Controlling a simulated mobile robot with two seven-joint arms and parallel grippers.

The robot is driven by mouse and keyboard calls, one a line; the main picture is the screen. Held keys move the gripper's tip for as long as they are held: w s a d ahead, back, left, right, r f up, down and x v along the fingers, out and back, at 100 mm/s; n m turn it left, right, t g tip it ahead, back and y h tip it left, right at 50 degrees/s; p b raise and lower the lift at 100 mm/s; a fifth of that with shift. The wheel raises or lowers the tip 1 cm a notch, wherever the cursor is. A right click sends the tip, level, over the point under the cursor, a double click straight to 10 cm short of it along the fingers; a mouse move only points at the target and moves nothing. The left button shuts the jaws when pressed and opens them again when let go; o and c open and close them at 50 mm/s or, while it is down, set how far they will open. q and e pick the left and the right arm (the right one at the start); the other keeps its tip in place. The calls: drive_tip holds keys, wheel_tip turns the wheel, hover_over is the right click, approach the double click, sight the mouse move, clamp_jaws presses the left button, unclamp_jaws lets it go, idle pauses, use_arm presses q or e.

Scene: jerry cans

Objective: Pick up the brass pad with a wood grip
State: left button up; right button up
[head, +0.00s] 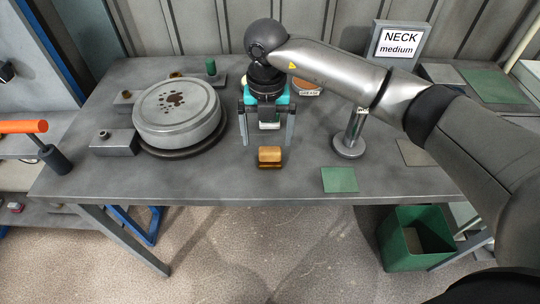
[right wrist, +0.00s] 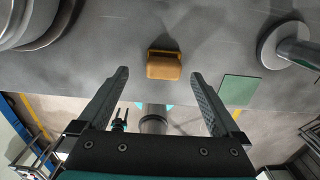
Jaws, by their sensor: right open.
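The brass pad with a wood grip (head: 269,156) lies near the front edge of the grey bench, its wooden block uppermost and brass showing low down. It also shows in the right wrist view (right wrist: 164,68), beyond the fingertips and roughly centred between them. My right gripper (head: 268,142) is open and empty, pointing down just behind and above the pad, apart from it. A small teal and dark shape low in the right wrist view may be my left gripper (right wrist: 120,119); it is too small to read its jaws. The head view does not show my left gripper.
A large round metal drum (head: 178,117) stands to the left and a metal post on a round base (head: 349,145) to the right. A green square (head: 339,180) lies right of the pad. A green bin (head: 415,239) stands below the bench. The bench beside the pad is clear.

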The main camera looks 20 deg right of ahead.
sight(270, 149)
drive_tip(key=f, duration=0.5)
drive_tip(key=shift+s+d, duration=0.25)
drive_tip(key=shift+s, duration=0.05)
drive_tip(key=c, duration=1.4)
drive_tip(key=shift+r, duration=0.15)
wheel_tip(270, 149, up, 20)
drive_tip(key=shift+f+p, duration=0.1)
drive_tip(key=shift+p, duration=0.55)
drive_tip(key=o, duration=0.9)
drive_tip(key=shift+c, duration=0.2)
drive_tip(key=c, duration=0.7)
drive_tip(key=shift+o, duration=0.2)
